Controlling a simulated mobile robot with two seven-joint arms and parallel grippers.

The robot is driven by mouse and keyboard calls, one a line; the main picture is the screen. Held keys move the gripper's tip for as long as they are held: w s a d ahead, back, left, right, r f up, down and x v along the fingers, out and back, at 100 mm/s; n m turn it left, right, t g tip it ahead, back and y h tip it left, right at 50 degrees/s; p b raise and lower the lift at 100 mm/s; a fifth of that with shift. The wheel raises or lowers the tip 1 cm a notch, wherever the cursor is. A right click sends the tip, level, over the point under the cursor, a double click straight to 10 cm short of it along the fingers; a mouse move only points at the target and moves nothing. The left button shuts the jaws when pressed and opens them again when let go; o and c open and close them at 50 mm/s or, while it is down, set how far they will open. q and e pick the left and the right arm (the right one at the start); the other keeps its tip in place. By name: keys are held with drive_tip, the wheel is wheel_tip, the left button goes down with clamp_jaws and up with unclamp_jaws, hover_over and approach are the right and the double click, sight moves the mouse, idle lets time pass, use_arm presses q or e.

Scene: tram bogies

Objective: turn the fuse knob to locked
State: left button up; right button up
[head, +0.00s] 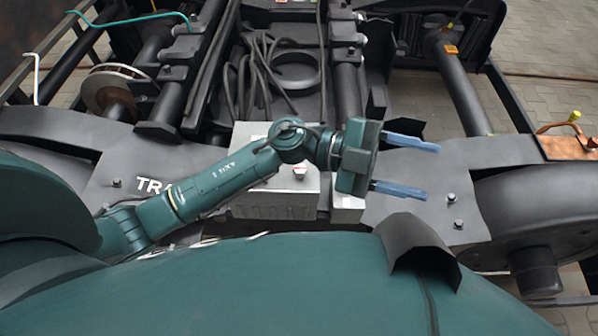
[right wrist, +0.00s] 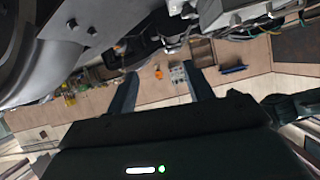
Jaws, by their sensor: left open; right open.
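A light grey box (head: 255,203) sits in the middle of the bogie frame in the head view. A small pale knob-like part with a reddish spot (head: 300,172) shows on it. It may be the fuse knob, but its setting is too small to read. My left arm crosses in front of the box and hides part of it. My left gripper (head: 431,171) is open and empty, right of the box, its blue fingers pointing right and away from the box. My right gripper (right wrist: 162,82) shows only in the right wrist view, open, with nothing between its fingers.
Dark cables (head: 262,75) lie coiled behind the box. A copper-coloured plate (head: 568,148) with a bent pipe is at the right. In the right wrist view, a brown surface bears an orange item (right wrist: 158,72) and a blue item (right wrist: 233,69); grey metal parts crowd the upper left.

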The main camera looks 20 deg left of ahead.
use_arm(q)
wheel_tip(320, 180, down, 5)
drive_tip(key=a+m+g+y+b, duration=0.1)
drive_tip(key=m+g+y, duration=0.2)
drive_tip(key=y, duration=0.2)
drive_tip(key=n+t+y+b, duration=0.4)
drive_tip(key=y+b, duration=0.1)
drive_tip(key=y, duration=0.9)
hover_over(300, 171)
drive_tip(key=w, duration=0.1)
wheel_tip(300, 171, down, 6)
drive_tip(key=f, duration=1.2)
drive_tip(key=shift+w+a+f+b, duration=0.15)
drive_tip(key=shift+a+f+b, duration=0.05)
drive_tip(key=shift+a+b, duration=0.1)
use_arm(e)
drive_tip(key=shift+s+d+f+t, duration=0.2)
drive_tip(key=shift+f+t, duration=0.35)
drive_tip(key=shift+t, duration=0.35)
use_arm(q)
drive_tip(key=shift+c, duration=0.5)
drive_tip(key=c, duration=0.9)
drive_tip(key=shift+m, duration=0.3)
